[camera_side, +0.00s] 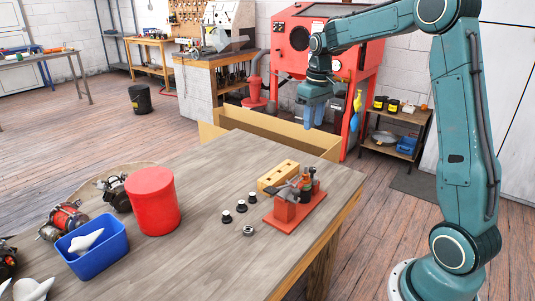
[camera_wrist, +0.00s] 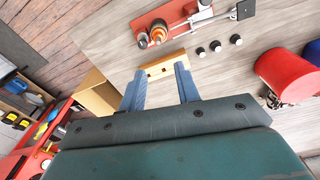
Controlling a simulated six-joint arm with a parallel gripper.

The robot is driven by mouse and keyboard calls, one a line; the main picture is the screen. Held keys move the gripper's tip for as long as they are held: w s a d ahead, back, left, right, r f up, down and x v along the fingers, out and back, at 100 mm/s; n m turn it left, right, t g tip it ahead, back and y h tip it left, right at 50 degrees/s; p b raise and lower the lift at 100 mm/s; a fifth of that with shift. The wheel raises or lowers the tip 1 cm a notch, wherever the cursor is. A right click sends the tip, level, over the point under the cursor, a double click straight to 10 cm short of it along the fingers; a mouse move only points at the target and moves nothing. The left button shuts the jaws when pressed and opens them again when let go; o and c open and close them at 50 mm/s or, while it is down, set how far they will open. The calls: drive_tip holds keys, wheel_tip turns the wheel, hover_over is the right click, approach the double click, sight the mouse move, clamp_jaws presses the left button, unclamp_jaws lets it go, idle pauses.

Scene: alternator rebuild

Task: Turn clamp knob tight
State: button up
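The red clamp fixture (camera_side: 297,208) stands on the wooden table near its right edge, with a grey metal arm across it. Dark and orange round parts (camera_side: 307,186) stand at its back end; I cannot tell which part is the clamp knob. In the wrist view the fixture (camera_wrist: 187,22) is at the top, with the orange-and-dark round parts (camera_wrist: 158,32) on its left. My gripper (camera_side: 314,120) hangs above and behind the fixture, apart from it.
A tan block with holes (camera_side: 278,176) lies behind the fixture. Several small black-and-white knobs (camera_side: 241,206) and a metal ring (camera_side: 248,230) lie left of it. A red canister (camera_side: 153,201) and blue bin (camera_side: 92,246) stand further left. An open wooden box (camera_side: 285,138) is behind the table.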

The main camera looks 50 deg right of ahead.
hover_over(313, 168)
wheel_tip(313, 168, down, 5)
drive_tip(key=shift+r+g, duration=0.1)
drive_tip(key=shift+g, duration=0.3)
wheel_tip(313, 168, down, 14)
drive_tip(key=shift+r, duration=0.1)
idle(0.4)
clamp_jaws()
